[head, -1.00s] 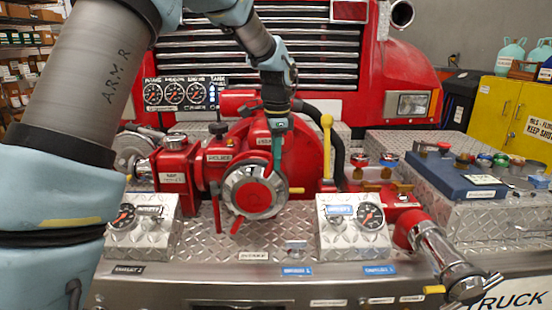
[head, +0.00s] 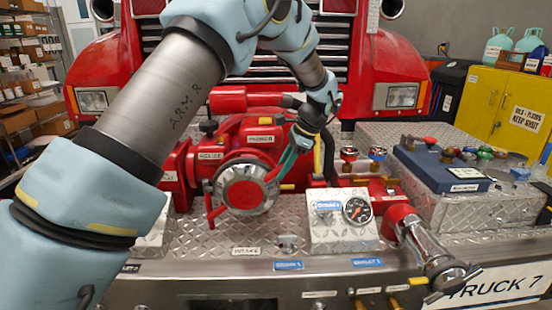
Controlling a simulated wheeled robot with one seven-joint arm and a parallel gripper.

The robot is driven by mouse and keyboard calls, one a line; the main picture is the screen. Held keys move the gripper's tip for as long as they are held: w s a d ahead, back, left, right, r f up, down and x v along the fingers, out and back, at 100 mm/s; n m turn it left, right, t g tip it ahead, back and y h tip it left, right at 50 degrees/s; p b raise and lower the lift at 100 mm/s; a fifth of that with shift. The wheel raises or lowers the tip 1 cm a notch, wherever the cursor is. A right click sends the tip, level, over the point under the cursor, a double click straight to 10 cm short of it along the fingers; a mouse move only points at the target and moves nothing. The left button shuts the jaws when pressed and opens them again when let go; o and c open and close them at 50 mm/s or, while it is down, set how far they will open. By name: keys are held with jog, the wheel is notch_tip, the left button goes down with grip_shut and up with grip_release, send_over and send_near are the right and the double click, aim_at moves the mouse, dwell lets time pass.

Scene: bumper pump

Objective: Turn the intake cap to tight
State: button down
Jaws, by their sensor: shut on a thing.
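The intake cap (head: 246,195) is a round chrome-rimmed disc with a red centre, on the front of the red pump in the middle of the head view. A red lug (head: 271,176) sticks out of it to the upper right. My gripper (head: 278,172) reaches down from the upper right with green fingers and is shut on this lug. The fingertips are small here, and the exact contact is hard to see. An INTAKE label (head: 247,251) is on the deck below the cap.
A gauge box (head: 343,218) stands right of the cap. A chrome-capped red pipe (head: 425,250) slants toward the front right. A blue case (head: 440,168) lies on the right deck, and yellow cabinets (head: 500,100) stand behind. My arm hides the left gauge box's upper part.

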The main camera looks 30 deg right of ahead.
jog(key=shift+s+d+f+t+y, duration=0.25)
jog(key=shift+d+f+y, duration=0.25)
jog(key=shift+f+y, duration=0.25)
jog(key=shift+f, duration=0.1)
jog(key=c, duration=0.7)
grip_release()
jog(key=b+v, duration=0.2)
jog(key=v, duration=0.8)
jog(key=shift+s+d+r, duration=0.15)
jog(key=shift+s+r, duration=0.05)
jog(key=shift+r, duration=0.15)
